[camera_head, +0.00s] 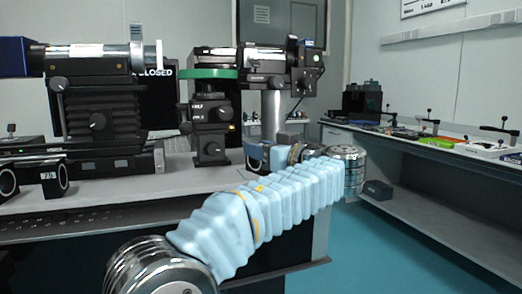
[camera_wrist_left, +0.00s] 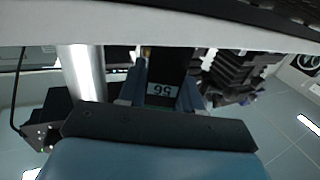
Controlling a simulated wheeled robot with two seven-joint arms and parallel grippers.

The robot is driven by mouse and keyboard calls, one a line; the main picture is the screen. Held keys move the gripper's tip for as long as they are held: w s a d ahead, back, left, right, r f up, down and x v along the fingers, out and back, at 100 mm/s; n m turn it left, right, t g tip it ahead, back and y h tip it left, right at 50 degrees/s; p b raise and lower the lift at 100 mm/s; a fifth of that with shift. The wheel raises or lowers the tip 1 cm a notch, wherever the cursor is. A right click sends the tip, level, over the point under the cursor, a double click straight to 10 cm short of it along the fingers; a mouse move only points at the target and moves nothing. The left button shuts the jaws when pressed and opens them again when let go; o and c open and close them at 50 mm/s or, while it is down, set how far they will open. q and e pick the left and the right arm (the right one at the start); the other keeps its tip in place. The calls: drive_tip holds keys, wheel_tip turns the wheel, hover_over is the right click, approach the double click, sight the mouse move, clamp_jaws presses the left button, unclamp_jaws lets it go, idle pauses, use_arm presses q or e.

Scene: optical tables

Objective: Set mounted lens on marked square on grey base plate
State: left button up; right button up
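My left gripper (camera_head: 259,157) is at the right part of the near table, its fingers pointing left, partly hidden by its own arm. In the left wrist view the gripper (camera_wrist_left: 162,88) has its two blue-grey fingers against both sides of a black mount (camera_wrist_left: 168,65) with a white label, seemingly a mounted lens; its number is upside down. The lens opening is not visible. Two other black lens mounts stand at the left of the table: one labelled 75 (camera_head: 54,180) and one at the edge (camera_head: 8,181). I cannot make out the marked square or grey base plate. My right gripper is not in view.
A large black optical instrument (camera_head: 98,120) stands behind the mounts, and another with a green ring (camera_head: 209,115) stands mid-table. A silver post (camera_head: 271,114) rises behind my gripper. The front of the table (camera_head: 150,192) is mostly clear. A side bench (camera_head: 440,146) runs along the right.

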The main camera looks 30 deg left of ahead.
use_arm(q)
drive_tip(key=o, duration=0.4)
drive_tip(key=shift+o, duration=0.2)
drive_tip(key=shift+r+p, duration=0.25)
drive_tip(key=shift+p, duration=0.1)
drive_tip(key=b+v, duration=0.1)
drive_tip(key=v, duration=1.1)
